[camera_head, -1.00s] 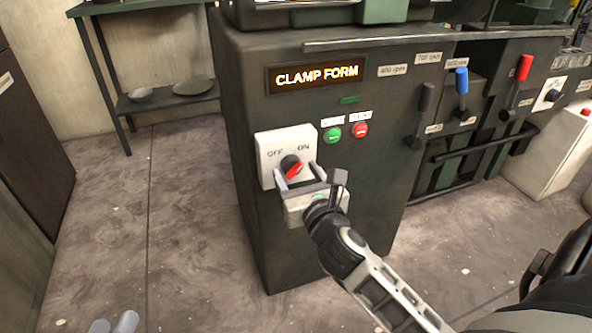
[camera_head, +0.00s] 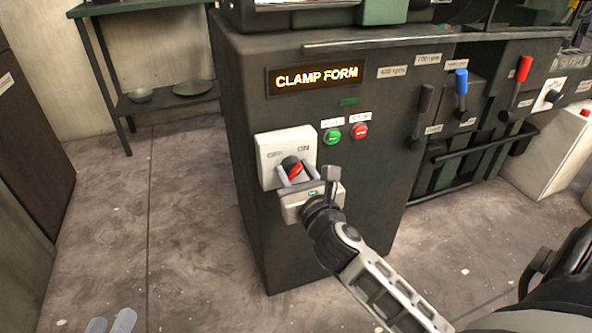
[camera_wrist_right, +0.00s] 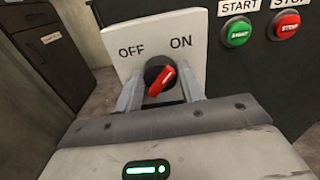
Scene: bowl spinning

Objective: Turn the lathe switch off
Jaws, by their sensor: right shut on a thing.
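The lathe switch is a round black knob with a red handle (camera_wrist_right: 160,80) on a white plate (camera_head: 267,152) marked OFF on the left and ON on the right. In the right wrist view the handle slants, its white-marked upper end leaning up and right towards ON. My right gripper (camera_head: 296,175) is shut on the knob, with one finger on each side; the fingers partly hide it in the head view.
Right of the plate are a green start button (camera_head: 332,137) and a red stop button (camera_head: 359,131). Above is a lit CLAMP FORM sign (camera_head: 316,77). Black (camera_head: 423,105), blue (camera_head: 461,88) and red levers (camera_head: 521,77) stand further right. The floor on the left is clear.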

